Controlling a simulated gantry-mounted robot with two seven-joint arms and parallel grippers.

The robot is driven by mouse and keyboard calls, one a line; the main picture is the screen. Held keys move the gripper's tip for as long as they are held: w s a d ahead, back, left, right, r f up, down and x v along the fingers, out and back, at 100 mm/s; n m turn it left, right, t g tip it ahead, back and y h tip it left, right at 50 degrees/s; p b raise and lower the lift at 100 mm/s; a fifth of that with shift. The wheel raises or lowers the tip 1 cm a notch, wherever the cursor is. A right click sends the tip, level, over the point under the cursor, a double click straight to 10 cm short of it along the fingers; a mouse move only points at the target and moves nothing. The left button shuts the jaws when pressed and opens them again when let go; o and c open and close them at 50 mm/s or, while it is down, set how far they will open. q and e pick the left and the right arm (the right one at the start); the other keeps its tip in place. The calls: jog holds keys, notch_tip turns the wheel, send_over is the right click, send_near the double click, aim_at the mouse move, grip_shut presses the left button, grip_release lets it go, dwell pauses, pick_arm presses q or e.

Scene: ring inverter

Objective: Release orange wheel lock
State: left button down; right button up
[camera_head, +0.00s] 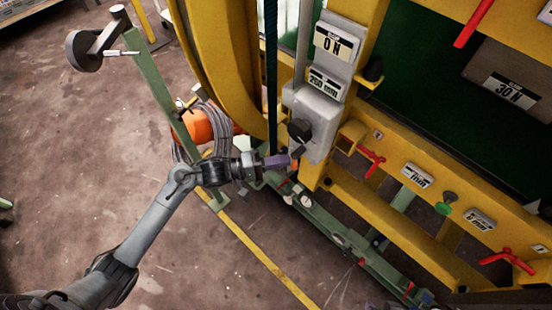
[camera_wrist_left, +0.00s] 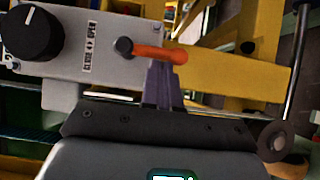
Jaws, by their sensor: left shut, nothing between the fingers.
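An orange lever (camera_wrist_left: 160,53) with a dark pivot sticks out from a light grey box (camera_wrist_left: 75,55), next to a label reading OPEN and CLOSE, in the left wrist view. My left gripper (camera_wrist_left: 163,70) is shut and empty, its purple fingers just below the lever in the picture. The fingertips overlap the lever's lower edge; I cannot tell if they touch. In the head view my left gripper (camera_head: 288,161) is at the lower end of the grey control box (camera_head: 312,115), with the lever mostly hidden.
A black knob (camera_wrist_left: 28,32) sits on the grey box beside the lever. A yellow frame (camera_head: 400,225) with red handles and a green knob (camera_head: 447,203) fills the right side. An orange round part (camera_head: 197,125) and grey cables are behind my left wrist. Open floor lies left.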

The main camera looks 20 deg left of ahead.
dwell(0.3)
pick_arm(q)
jog(key=shift+s+d+f+n+p, duration=0.1)
jog(key=shift+n+p, duration=0.2)
jog(key=shift+p, duration=0.2)
